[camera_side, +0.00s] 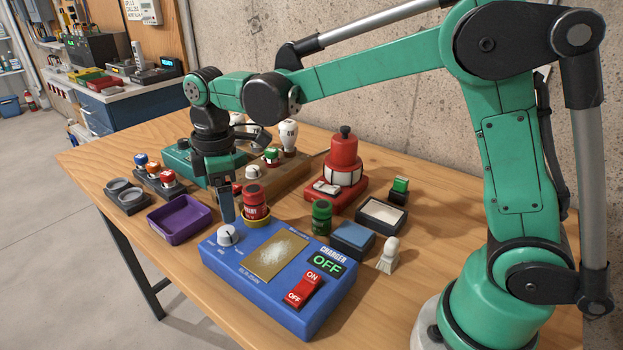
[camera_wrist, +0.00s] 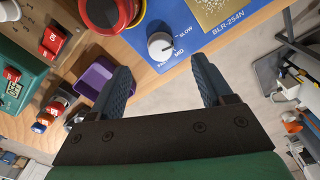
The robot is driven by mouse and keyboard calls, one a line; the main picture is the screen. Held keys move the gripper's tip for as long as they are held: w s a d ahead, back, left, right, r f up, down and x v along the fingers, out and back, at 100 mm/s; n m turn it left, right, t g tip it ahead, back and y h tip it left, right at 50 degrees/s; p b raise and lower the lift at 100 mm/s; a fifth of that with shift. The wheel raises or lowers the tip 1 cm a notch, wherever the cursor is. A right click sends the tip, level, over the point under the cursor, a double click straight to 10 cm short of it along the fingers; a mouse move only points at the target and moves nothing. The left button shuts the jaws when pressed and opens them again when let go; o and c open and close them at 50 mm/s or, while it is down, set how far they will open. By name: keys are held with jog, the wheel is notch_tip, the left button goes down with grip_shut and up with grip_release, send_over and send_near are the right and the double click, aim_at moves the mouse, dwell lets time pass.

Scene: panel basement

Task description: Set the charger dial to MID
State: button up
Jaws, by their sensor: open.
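The charger is a blue box (camera_side: 275,275) on the bench, with a grey-white dial (camera_side: 228,236) near its left end. In the wrist view the dial (camera_wrist: 161,46) has printed words around it, SLOW and MID among them. I cannot tell which mark its pointer faces. The charger's display (camera_side: 325,264) reads OFF, and a red ON/OFF switch (camera_side: 304,289) is below it. My gripper (camera_side: 227,213) is above the dial, pointing down.
A purple tray (camera_side: 179,222) lies left of the charger. A red jar (camera_side: 255,202) in a yellow ring stands close behind the dial, and a green jar (camera_side: 321,217) stands further right. A red lantern-like device (camera_side: 344,160) is behind. Free bench lies in front of the charger.

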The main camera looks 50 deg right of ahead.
aim_at(227, 231)
jog(key=shift+w+a+f+n, duration=0.2)
jog(key=shift+w+f+n, duration=0.1)
jog(key=shift+f, duration=0.3)
jog(key=shift+s+f, duration=0.1)
jog(key=shift+f, duration=2.45)
grip_shut()
